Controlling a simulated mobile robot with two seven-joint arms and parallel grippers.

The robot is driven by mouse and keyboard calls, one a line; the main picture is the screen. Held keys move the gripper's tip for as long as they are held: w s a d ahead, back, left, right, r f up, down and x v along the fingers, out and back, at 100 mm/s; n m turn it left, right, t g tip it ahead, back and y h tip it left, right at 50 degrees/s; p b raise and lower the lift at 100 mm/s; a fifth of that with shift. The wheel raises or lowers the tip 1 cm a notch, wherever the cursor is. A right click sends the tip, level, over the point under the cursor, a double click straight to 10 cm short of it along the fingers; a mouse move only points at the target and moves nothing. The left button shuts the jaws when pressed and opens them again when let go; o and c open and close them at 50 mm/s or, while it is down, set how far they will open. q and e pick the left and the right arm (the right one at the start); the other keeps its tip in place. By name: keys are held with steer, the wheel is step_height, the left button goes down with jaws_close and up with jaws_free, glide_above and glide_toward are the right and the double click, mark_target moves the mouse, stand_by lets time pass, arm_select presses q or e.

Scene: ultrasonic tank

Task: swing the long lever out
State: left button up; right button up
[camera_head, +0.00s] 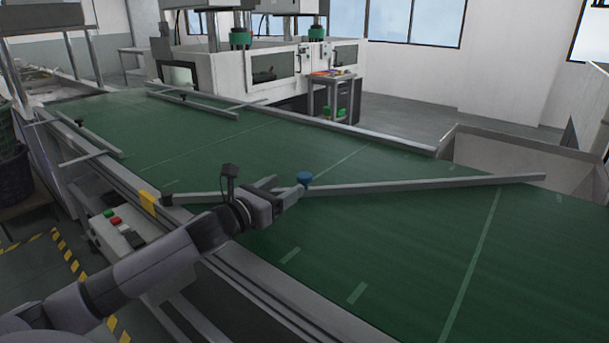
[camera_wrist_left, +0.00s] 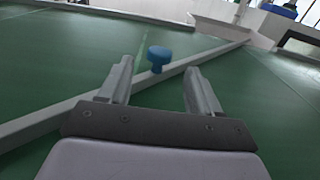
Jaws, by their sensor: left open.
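The long lever (camera_head: 430,184) is a grey bar lying across the green conveyor belt, with a blue knob (camera_head: 305,178) on it. My left gripper (camera_head: 288,187) is open just short of the knob. In the left wrist view, the knob (camera_wrist_left: 157,57) shows between the two spread fingers (camera_wrist_left: 157,70), slightly beyond their tips, with no visible contact. The lever (camera_wrist_left: 60,121) runs there from lower left to upper right, partly hidden behind the fingers. My right gripper does not show in either view.
The green belt (camera_head: 400,235) is broad and mostly clear. Other grey bars (camera_head: 195,104) lie farther back on it. A control box with buttons (camera_head: 120,230) stands at its near left side. A pale bin (camera_head: 520,155) is at the far right.

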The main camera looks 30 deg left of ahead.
mark_target(300, 178)
arm_select(q)
steer(key=shift+w+r, duration=0.1)
steer(key=shift+w, duration=0.35)
steer(key=shift+w+d+p, duration=0.15)
steer(key=shift+w+p, duration=0.1)
steer(key=shift+w, duration=1.1)
steer(key=shift+w+d+p, duration=0.15)
steer(key=shift+w+p, duration=0.1)
steer(key=shift+w, duration=1.1)
steer(key=shift+c, duration=0.3)
jaws_close()
